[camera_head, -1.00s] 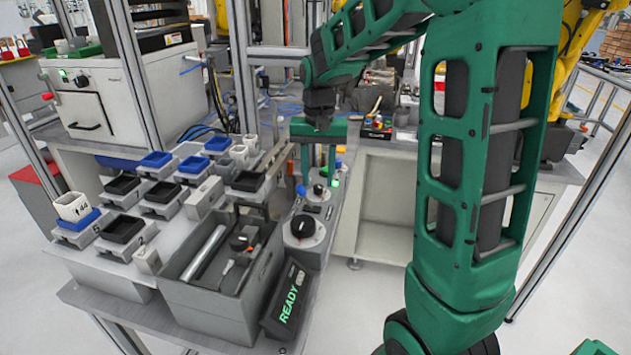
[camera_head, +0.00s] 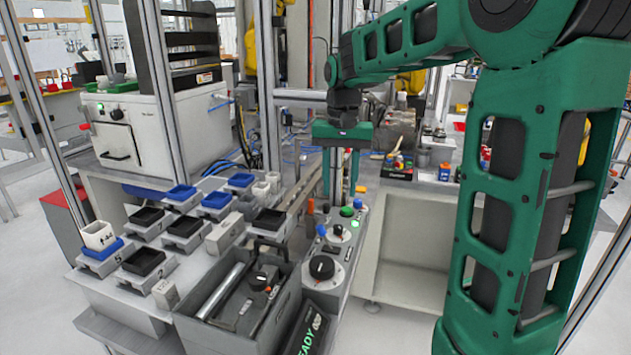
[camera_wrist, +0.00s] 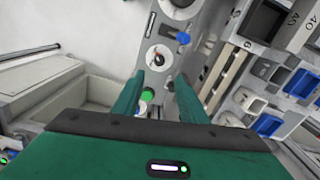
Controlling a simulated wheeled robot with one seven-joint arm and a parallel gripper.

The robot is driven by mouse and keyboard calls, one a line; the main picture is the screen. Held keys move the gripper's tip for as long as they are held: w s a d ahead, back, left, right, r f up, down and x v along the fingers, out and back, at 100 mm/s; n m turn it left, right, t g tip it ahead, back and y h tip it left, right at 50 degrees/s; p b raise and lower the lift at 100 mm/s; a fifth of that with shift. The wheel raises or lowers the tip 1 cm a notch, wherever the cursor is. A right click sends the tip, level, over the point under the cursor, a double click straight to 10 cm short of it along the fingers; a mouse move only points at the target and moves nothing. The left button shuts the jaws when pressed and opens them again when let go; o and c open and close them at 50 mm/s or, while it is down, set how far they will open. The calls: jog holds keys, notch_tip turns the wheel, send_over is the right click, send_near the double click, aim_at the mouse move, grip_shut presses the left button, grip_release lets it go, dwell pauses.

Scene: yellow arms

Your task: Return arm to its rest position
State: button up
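My gripper (camera_head: 340,182) is at the end of my green arm, pointing down above the control panel (camera_head: 345,262) with its knobs and green button. In the wrist view, its two green fingers (camera_wrist: 160,100) stand apart with nothing between them, so it is open. The panel with dials and a blue knob (camera_wrist: 182,38) shows past the fingertips. My arm is bent, with its upper part reaching across the top right of the head view.
A grey tool bin (camera_head: 180,322) stands left of the panel. Fixtures with blue and black trays (camera_head: 144,262) and a white cup (camera_head: 97,235) cover the bench's left. A metal post (camera_head: 268,90) rises behind. Open floor (camera_head: 400,335) lies front right of the panel.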

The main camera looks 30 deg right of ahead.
jog(key=s+d+f, duration=0.1)
jog(key=s+f, duration=0.2)
jog(key=s, duration=0.6)
jog(key=s+d+f, duration=0.1)
jog(key=s+f, duration=0.2)
jog(key=s, duration=0.7)
jog(key=s+d+f, duration=0.1)
jog(key=s+f, duration=0.2)
jog(key=s, duration=0.6)
jog(key=shift+s+d+f+n, duration=0.2)
jog(key=shift+s+d+n, duration=0.05)
jog(key=shift+s+n, duration=0.1)
jog(key=shift+w+f, duration=0.25)
jog(key=shift+w, duration=0.4)
